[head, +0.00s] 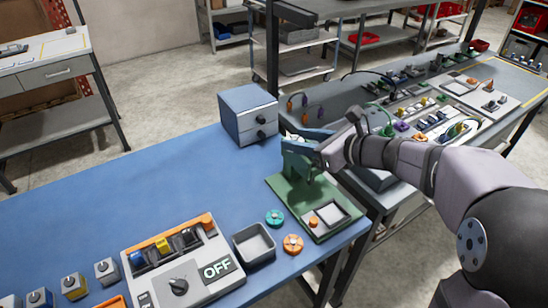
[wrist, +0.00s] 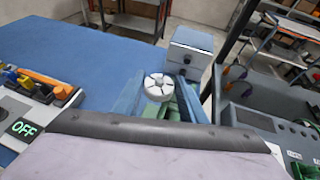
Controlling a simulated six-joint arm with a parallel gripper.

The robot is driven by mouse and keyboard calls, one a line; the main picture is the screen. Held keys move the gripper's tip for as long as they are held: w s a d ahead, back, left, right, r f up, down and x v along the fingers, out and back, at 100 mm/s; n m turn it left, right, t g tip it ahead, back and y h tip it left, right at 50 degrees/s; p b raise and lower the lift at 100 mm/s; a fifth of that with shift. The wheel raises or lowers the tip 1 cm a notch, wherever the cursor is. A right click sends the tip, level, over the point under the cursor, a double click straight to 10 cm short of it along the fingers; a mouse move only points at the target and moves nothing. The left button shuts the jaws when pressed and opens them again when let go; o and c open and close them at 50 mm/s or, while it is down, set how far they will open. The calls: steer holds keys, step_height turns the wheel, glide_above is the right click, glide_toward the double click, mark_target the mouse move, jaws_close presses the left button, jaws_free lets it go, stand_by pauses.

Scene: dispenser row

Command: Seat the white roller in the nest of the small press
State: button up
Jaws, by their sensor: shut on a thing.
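The white roller (wrist: 158,86) shows in the wrist view as a pale disc with radial segments. My gripper (wrist: 160,96) is shut on it, with a blue finger on each side. In the head view my gripper (head: 308,138) is over the upper end of the small green press (head: 300,182), and the roller is mostly hidden by the fingers. I cannot tell whether the roller touches the press, and I cannot make out the nest clearly.
A blue-grey two-knob box (head: 248,114) stands behind the press. The blue tabletop (head: 130,200) is clear at left.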

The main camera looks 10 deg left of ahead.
steer(key=w+d+r+m+t+h+p, duration=0.1)
steer(key=w+d+r, duration=0.15)
steer(key=d, duration=0.35)
steer(key=w+d+r+m+t+p, duration=0.1)
steer(key=d+r, duration=0.2)
steer(key=d, duration=0.3)
steer(key=w+d+f+m+h+p, duration=0.1)
steer(key=w+d+f, duration=0.1)
steer(key=d+f, duration=0.35)
steer(key=n+g+y+p, duration=0.3)
steer(key=n, duration=0.1)
glide_above(338, 218)
step_height(338, 218, down, 9)
steer(key=shift+f, duration=0.2)
steer(key=shift+f+b, duration=2.3)
steer(key=shift+f, duration=0.3)
steer(key=shift+f+b, duration=0.35)
steer(key=shift+f, duration=0.1)
steer(key=o, duration=1.4)
